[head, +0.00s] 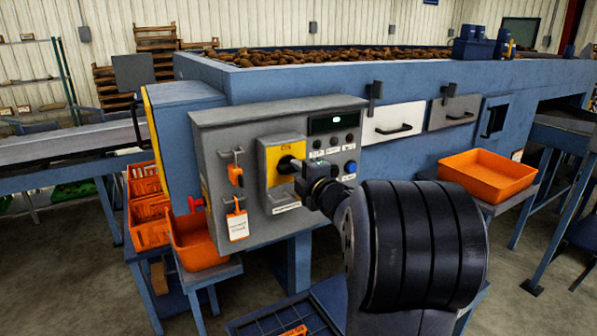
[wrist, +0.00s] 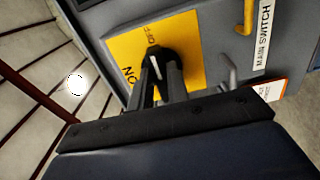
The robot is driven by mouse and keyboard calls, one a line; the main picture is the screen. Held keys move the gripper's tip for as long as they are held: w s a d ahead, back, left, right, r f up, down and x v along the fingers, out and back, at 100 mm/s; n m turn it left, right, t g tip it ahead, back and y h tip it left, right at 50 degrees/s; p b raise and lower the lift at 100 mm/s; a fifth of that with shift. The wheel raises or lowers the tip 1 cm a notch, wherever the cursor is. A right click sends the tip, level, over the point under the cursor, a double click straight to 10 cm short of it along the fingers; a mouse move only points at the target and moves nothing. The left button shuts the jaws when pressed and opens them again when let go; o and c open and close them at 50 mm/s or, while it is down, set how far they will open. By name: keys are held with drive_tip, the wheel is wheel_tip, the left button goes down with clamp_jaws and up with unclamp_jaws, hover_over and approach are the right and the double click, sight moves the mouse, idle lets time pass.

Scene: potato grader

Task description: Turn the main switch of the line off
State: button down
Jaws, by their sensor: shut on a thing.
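The main switch is a black rotary knob (head: 287,164) on a yellow plate (head: 273,155), mounted on the grey control box (head: 215,130). In the wrist view the same knob (wrist: 158,54) shows on the yellow plate (wrist: 185,35), with ON and OFF lettering and a "MAIN SWITCH" label (wrist: 264,35) beside it. My gripper (head: 300,168) reaches the plate from the right, and its dark fingers (wrist: 163,75) are shut on the knob. The fingers hide part of the knob. A white mark shows between them, but I cannot tell clearly which position it points to.
A padlock (head: 236,174) and a white tag (head: 238,226) hang on the box's left side. Buttons and a display (head: 331,123) sit right of the switch. Orange trays (head: 488,174) stand at both sides. Potatoes (head: 340,56) lie on the grader behind.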

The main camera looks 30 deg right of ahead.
drive_tip(key=c, duration=1.4)
unclamp_jaws()
drive_tip(key=shift+o, duration=0.2)
drive_tip(key=shift+s, duration=0.1)
drive_tip(key=s+b, duration=0.1)
drive_tip(key=s, duration=0.9)
drive_tip(key=shift+s+d+b, duration=0.2)
drive_tip(key=shift+s+b, duration=0.1)
drive_tip(key=shift+b, duration=0.05)
drive_tip(key=shift+w, duration=0.1)
drive_tip(key=w+p, duration=0.1)
drive_tip(key=w, duration=0.9)
drive_tip(key=shift+w+a+p, duration=0.2)
drive_tip(key=shift+w+p, duration=0.1)
drive_tip(key=shift+w, duration=0.05)
drive_tip(key=shift+s, duration=0.15)
